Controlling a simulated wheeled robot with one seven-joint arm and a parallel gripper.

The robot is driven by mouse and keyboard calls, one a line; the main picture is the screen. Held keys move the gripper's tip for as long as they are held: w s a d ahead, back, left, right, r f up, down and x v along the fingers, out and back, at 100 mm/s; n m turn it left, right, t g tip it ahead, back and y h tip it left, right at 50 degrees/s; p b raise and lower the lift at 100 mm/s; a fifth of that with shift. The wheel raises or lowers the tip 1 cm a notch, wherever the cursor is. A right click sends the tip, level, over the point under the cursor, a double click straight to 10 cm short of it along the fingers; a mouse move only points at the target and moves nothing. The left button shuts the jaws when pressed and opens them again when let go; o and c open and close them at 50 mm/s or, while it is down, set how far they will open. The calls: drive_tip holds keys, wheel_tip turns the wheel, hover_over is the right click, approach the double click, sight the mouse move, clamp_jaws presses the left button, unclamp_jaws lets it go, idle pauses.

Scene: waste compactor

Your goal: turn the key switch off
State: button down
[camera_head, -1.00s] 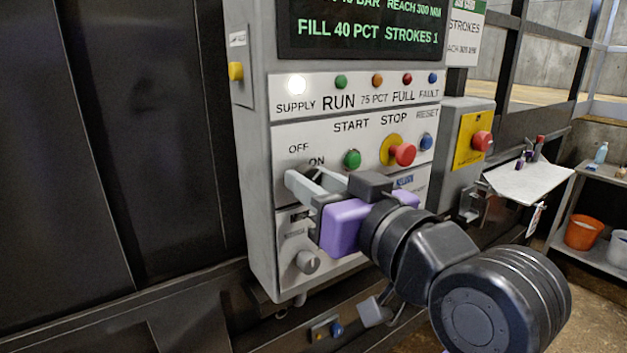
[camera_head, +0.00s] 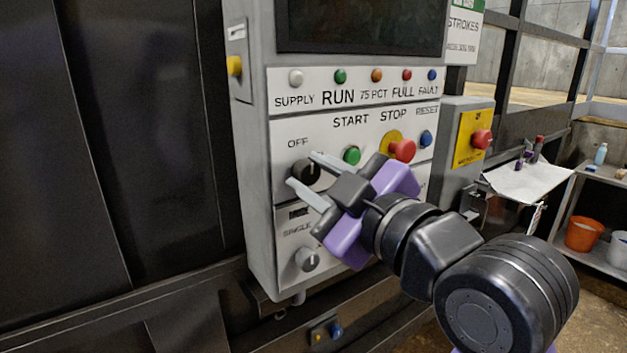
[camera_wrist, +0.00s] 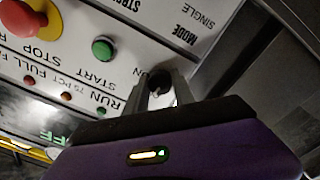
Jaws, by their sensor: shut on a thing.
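The black key switch (camera_head: 306,172) is on the grey control panel, below the OFF label. It also shows in the wrist view (camera_wrist: 160,79), between my two fingers. My gripper (camera_head: 301,169) is shut on the key switch, with one finger above it and one below it in the head view. The gripper is rolled at a slant to the panel. The ON label is mostly hidden by my gripper. The supply lamp (camera_head: 296,78) is unlit and the display (camera_head: 362,25) above is dark.
The green start button (camera_head: 352,155) and red stop button (camera_head: 402,150) are close to the right of my gripper. A mode knob (camera_head: 307,259) is below it.

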drive_tip(key=shift+n, duration=0.5)
drive_tip(key=c, duration=1.1)
unclamp_jaws()
drive_tip(key=shift+o, duration=0.2)
drive_tip(key=b+v, duration=0.1)
drive_tip(key=v, duration=0.1)
drive_tip(key=b+v, duration=0.3)
drive_tip(key=v, duration=0.1)
drive_tip(key=shift+w+f+b, duration=0.1)
drive_tip(key=shift+f+b, duration=0.2)
drive_tip(key=shift+b, duration=0.05)
drive_tip(key=b+v, duration=0.1)
drive_tip(key=b, duration=0.3)
drive_tip(key=shift+s+d+r+b, duration=0.2)
drive_tip(key=shift+s+b, duration=0.1)
drive_tip(key=shift+s, duration=0.1)
